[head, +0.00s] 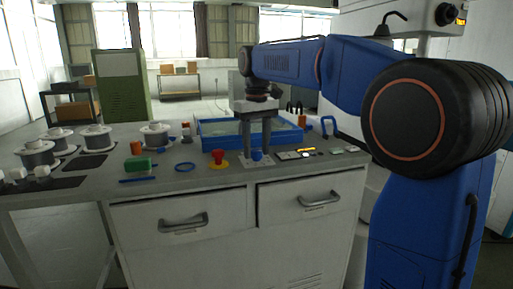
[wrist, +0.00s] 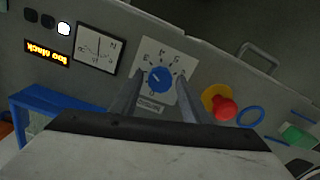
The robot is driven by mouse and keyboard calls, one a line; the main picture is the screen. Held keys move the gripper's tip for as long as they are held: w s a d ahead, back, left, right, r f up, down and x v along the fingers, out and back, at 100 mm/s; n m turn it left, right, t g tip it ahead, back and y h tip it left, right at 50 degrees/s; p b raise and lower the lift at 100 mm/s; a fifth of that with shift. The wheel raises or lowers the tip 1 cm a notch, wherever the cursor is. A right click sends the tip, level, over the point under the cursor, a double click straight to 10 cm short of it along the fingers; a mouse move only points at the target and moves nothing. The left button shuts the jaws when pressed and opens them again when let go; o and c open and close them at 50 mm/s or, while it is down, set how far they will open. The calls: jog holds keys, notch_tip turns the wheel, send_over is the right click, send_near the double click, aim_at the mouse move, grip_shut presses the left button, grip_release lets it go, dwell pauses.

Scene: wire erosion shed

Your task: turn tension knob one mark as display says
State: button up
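The blue tension knob (wrist: 159,79) sits on a white dial plate (wrist: 150,50) with dark marks and letters around it. A pale pointer line on the knob seems to point to the upper left in the wrist view. In the head view the knob (head: 257,156) is on the bench top near the front edge. My gripper (head: 257,148) points straight down over it. Its fingers (wrist: 158,76) stand on either side of the knob with a gap at each side, open. The display (wrist: 47,53) shows orange text, upside down, perhaps "one back".
A red mushroom button (wrist: 224,108) on a yellow base is close beside the knob. A meter (wrist: 97,48) is on the other side. A blue ring (head: 185,166), green block (head: 138,164) and wire spools (head: 38,153) lie left. A blue-rimmed tray (head: 210,127) is behind.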

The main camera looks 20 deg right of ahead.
aim_at(258, 151)
jog(key=shift+r, duration=0.1)
notch_tip(258, 151, up, 17)
dwell(0.8)
jog(key=shift+s+r, duration=0.1)
jog(key=s+d+f+m+t, duration=0.1)
jog(key=s+d+f+t, duration=0.1)
jog(key=s+f, duration=1.4)
jog(key=s+d+f+m+t, duration=0.2)
jog(key=s+d+f, duration=0.3)
jog(key=s+f, duration=1.2)
notch_tip(258, 151, down, 5)
jog(key=shift+s+t, duration=0.25)
jog(key=shift+t, duration=0.15)
